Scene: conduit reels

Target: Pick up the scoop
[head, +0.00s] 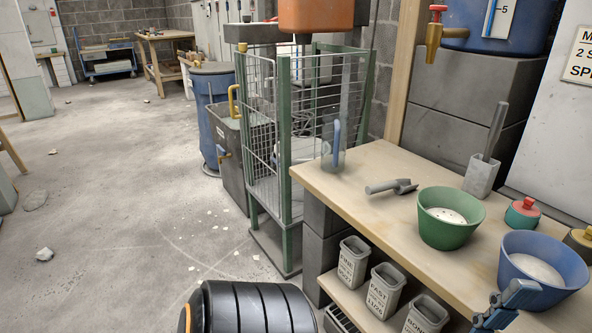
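The scoop (391,187) is small and grey. It lies on the wooden workbench (440,270), with its handle to the left and its bowl to the right. Nothing touches it. My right gripper (508,303) shows in part at the bottom right, by the front of the blue bowl, well to the right of and nearer than the scoop. Whether its fingers are apart or together is not clear. My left gripper is not in view.
A green bowl (451,222) and a blue bowl (542,266), each with pale powder, stand right of the scoop. A grey holder (482,176) with an upright tool stands behind. A blue-handled clear item (333,158) stands at the bench's far-left corner. A wire cage trolley (284,200) stands beyond.

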